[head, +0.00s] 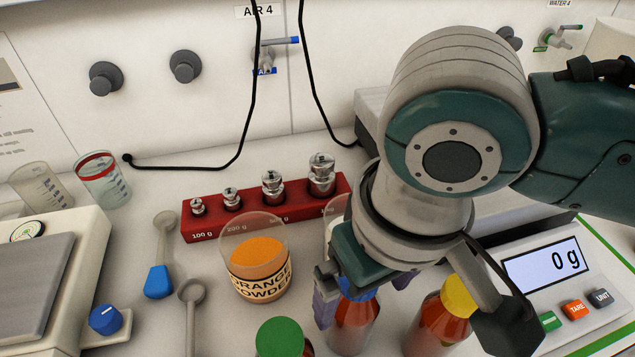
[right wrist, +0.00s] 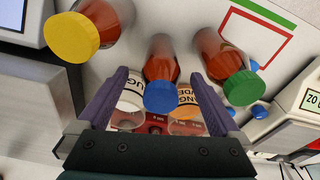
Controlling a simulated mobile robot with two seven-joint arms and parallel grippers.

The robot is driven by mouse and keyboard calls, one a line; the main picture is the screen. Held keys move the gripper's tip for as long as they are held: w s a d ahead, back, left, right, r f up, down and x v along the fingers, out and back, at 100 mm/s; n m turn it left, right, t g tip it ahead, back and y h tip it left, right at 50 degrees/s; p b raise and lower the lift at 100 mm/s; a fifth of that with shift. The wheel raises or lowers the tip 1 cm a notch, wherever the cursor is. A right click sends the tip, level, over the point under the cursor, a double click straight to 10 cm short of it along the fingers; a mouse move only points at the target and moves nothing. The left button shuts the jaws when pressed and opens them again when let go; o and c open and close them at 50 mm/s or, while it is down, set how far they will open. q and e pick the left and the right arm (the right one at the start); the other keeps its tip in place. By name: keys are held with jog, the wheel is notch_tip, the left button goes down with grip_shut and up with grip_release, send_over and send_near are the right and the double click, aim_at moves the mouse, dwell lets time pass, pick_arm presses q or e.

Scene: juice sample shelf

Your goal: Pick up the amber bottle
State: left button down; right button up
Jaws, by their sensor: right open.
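Three bottles with red-amber contents stand at the front of the bench; I cannot tell from colour alone which one is called amber. The blue-capped bottle (head: 352,325) is partly hidden under my right gripper (head: 360,288). In the right wrist view this blue-capped bottle (right wrist: 161,62) shows between the two open purple fingers of the right gripper (right wrist: 160,78), with nothing gripped. The yellow-capped bottle (head: 432,325) is just to the right in the head view, and at upper left in the wrist view (right wrist: 98,22). The green-capped bottle (head: 281,338) is to the left. My left gripper is not in view.
An orange powder jar (head: 257,270) stands behind the bottles, before a red weight rack (head: 215,224). Scoops (head: 163,250) lie left of it. A scale reading 0 g (head: 545,262) is at right, beakers (head: 104,180) at back left. The yellow-capped bottle is close to the gripper.

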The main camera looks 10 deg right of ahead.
jog(key=f, duration=0.3)
jog(key=w+f, duration=0.1)
jog(key=f, duration=0.1)
jog(key=shift+a+f+b, duration=0.1)
jog(key=shift+a+b, duration=0.15)
jog(key=shift+b, duration=0.05)
grip_shut()
dwell(0.5)
